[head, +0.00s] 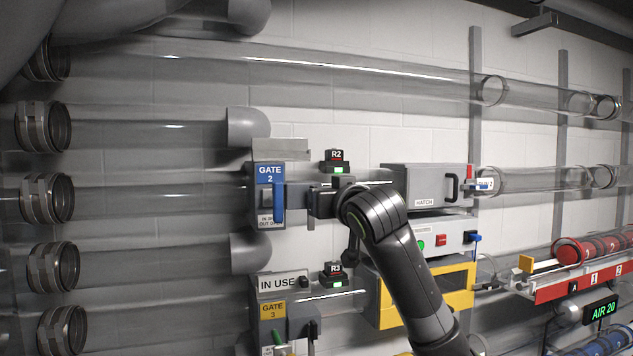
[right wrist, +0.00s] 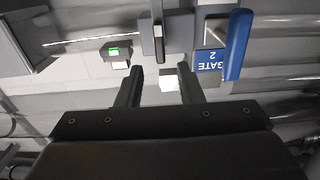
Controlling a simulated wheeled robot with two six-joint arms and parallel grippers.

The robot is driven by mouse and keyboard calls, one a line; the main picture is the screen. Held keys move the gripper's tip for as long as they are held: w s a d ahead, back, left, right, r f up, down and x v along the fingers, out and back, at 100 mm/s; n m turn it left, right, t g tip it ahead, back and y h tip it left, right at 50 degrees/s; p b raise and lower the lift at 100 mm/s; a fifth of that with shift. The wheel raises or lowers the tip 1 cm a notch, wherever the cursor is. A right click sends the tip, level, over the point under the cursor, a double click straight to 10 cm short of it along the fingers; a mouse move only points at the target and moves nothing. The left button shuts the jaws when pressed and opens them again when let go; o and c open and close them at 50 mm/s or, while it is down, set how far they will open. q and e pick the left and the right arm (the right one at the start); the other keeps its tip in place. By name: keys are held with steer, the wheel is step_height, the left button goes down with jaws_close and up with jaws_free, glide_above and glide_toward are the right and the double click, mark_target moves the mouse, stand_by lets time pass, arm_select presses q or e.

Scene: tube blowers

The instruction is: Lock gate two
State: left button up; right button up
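Gate two has a blue GATE 2 label (head: 270,173) and a blue upright handle (head: 279,201) on a grey housing at the centre left of the head view. In the right wrist view the label (right wrist: 210,60) is upside down, with the blue handle (right wrist: 238,45) beside it. A dark bar (right wrist: 158,33) stands on the grey gate body there. My right gripper (right wrist: 160,68) is open and empty, its fingertips just short of the gate body. In the head view my right wrist hides part of the area right of the gate. My left gripper is not in view.
The R2 indicator (head: 337,162) shows green above the gate's right side. Gate three (head: 273,311) and an IN USE sign (head: 283,283) sit below. A grey hatch box (head: 424,184) and a yellow-framed box (head: 458,298) stand to the right. Clear tubes (head: 150,186) run along the wall.

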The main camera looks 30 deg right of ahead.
steer(key=p+x, duration=0.2)
steer(key=x, duration=0.4)
jaws_close()
stand_by(0.3)
